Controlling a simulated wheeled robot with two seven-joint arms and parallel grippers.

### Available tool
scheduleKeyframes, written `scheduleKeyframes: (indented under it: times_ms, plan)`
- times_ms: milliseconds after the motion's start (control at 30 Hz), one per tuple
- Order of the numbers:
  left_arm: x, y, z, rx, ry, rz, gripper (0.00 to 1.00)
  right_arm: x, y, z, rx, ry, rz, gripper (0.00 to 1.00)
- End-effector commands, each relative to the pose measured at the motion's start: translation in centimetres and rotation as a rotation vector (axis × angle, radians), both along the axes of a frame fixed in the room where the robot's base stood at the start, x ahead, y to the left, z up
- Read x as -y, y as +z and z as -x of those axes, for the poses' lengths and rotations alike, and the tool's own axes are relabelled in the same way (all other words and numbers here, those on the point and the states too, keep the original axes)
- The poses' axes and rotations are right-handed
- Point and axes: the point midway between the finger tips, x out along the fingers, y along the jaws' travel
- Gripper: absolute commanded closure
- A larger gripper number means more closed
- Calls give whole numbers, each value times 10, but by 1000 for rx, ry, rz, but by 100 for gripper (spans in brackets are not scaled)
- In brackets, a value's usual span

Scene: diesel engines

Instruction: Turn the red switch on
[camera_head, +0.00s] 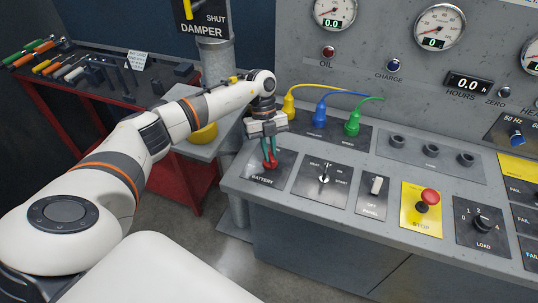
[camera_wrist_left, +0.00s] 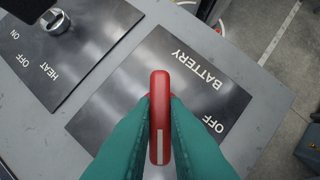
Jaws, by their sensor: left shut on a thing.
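The red switch (camera_head: 270,163) sits on the black plate marked BATTERY (camera_head: 257,178) at the left end of the grey console. In the left wrist view the red switch (camera_wrist_left: 160,120) is a rounded red handle with a white stripe. The plate (camera_wrist_left: 205,65) there reads BATTERY and OFF. My left gripper (camera_head: 269,153) reaches down from above, its green fingers on both sides of the handle. It is shut on the red switch. The fingers hide part of the plate, and no ON label shows on it. My right gripper is not in view.
A START switch (camera_head: 323,179), a PANEL switch (camera_head: 376,186), a red STOP button (camera_head: 429,197) and a LOAD knob (camera_head: 481,224) line the console to the right. Yellow, blue and green cable plugs (camera_head: 320,113) stand behind. A red tool table (camera_head: 195,175) is at left.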

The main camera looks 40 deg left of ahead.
Motion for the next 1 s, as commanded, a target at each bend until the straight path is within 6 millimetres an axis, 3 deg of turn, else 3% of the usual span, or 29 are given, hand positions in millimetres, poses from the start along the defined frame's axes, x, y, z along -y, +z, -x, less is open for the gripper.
scheduleKeyframes:
  times_ms: [500,1000]
  plan:
    - [2,0,-4,4,-466,-1,100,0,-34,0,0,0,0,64]
    - [3,1,-4,5,-695,0,100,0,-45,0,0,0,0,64]
